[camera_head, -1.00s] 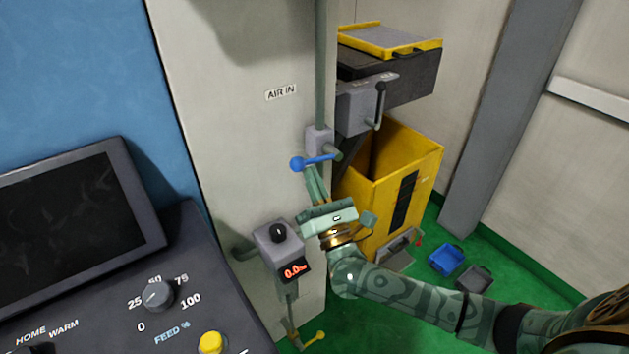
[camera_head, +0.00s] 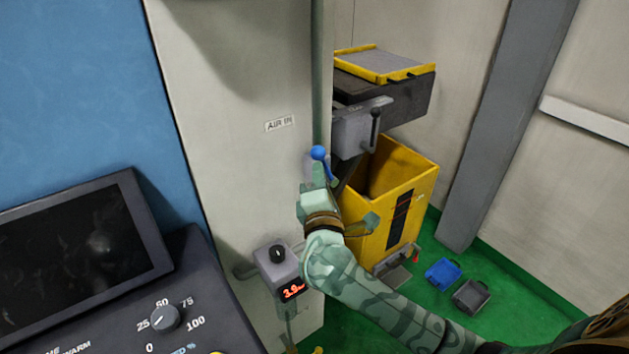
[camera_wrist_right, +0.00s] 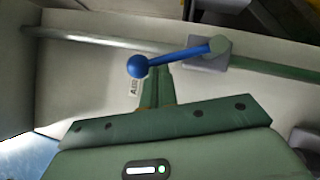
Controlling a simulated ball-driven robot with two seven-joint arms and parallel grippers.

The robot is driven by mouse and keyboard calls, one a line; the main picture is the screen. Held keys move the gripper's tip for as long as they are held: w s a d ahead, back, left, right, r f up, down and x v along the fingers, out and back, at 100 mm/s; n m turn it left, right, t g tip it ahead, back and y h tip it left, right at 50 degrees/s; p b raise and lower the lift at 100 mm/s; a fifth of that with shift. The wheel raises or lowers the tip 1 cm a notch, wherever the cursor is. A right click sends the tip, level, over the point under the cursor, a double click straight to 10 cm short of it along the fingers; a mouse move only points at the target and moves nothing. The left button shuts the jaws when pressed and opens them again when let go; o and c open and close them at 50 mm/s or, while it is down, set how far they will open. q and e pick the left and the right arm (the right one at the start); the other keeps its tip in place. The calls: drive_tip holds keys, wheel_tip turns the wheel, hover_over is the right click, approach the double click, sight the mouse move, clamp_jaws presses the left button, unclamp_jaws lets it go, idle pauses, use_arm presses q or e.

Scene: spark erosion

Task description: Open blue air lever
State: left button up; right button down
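The blue air lever (camera_head: 319,153) has a round ball end and sits on a grey valve on the vertical pipe beside the AIR IN label (camera_head: 279,124). In the head view its ball points up and toward me, with the handle running down right. In the right wrist view the lever (camera_wrist_right: 180,58) runs from the ball at left to the valve pivot (camera_wrist_right: 206,53) at right. My right gripper (camera_head: 316,172) is at the lever. Its fingers (camera_wrist_right: 158,72) look closed together, with tips against or just beside the handle near the ball. My left gripper is not in view.
A grey box with a black knob (camera_head: 277,256) and red display reading about 3.9 is below. A yellow bin (camera_head: 393,210) stands right of the pipe. A control panel (camera_head: 115,300) with monitor is at left. Blue and grey trays (camera_head: 443,273) lie on the green floor.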

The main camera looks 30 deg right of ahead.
drive_tip(key=d+m+g, duration=0.1)
drive_tip(key=r+m, duration=0.1)
drive_tip(key=m, duration=0.1)
drive_tip(key=shift+w+d+r+g, duration=0.1)
drive_tip(key=shift+d+r+g, duration=0.05)
drive_tip(key=shift+d+g, duration=0.25)
drive_tip(key=shift+d, duration=0.1)
drive_tip(key=shift+w+d+r, duration=0.1)
drive_tip(key=shift+d+r, duration=0.15)
drive_tip(key=shift+d, duration=0.15)
drive_tip(key=shift+r, duration=0.1)
